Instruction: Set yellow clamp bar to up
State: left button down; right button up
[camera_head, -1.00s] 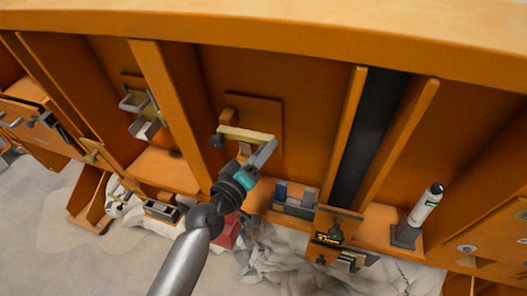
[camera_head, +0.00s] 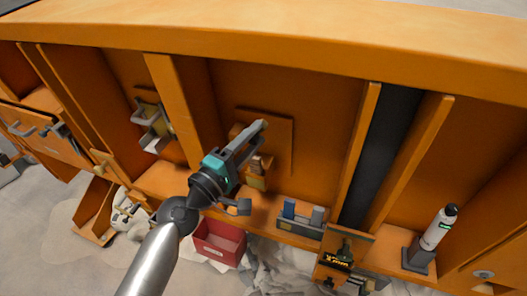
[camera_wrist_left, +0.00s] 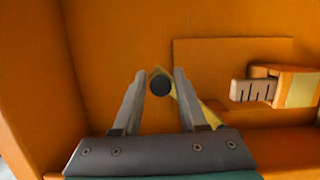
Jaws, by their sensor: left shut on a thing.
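My left gripper (camera_head: 260,128) reaches up and right in front of the recessed orange wall panel, its fingers pointing to the upper right. In the left wrist view its two fingers (camera_wrist_left: 161,82) close around the dark round knob (camera_wrist_left: 161,84) of the yellow clamp bar (camera_wrist_left: 213,112). A strip of the bar slants down and right behind the right finger. In the head view the gripper hides most of the bar, so its exact angle is hard to tell. A yellow-faced bracket (camera_wrist_left: 302,92) with a grey slotted block (camera_wrist_left: 252,90) is to the right. My right gripper is not in view.
An orange divider post (camera_head: 178,105) stands left of the gripper. Below are a red bin (camera_head: 219,244) and a grey holder with blocks (camera_head: 301,220). A white bottle-like tool (camera_head: 438,230) stands at the right. A dark vertical channel (camera_head: 385,150) runs between rails.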

pick_arm(q)
jog(key=shift+w+a+r+n+t+y+b, duration=0.1)
jog(key=shift+w+a+r+n+t+b, duration=0.5)
jog(key=shift+a+n, duration=1.05)
jog(key=shift+w+a+r+n+t+y+b, duration=0.15)
jog(key=shift+a+r+n+t+b, duration=0.2)
jog(key=shift+a+n+b, duration=0.8)
jog(key=shift+w+a+r+n+t+y+b, duration=0.1)
jog(key=shift+w+a+r+n+t+b, duration=0.35)
jog(key=shift+a+n, duration=1.6)
jog(key=shift+d+n, duration=0.35)
jog(key=shift+d, duration=0.05)
jog(key=c, duration=0.7)
grip_release()
jog(key=shift+c, duration=0.2)
jog(key=shift+o, duration=0.4)
jog(key=shift+r, duration=0.1)
jog(key=shift+d, duration=0.1)
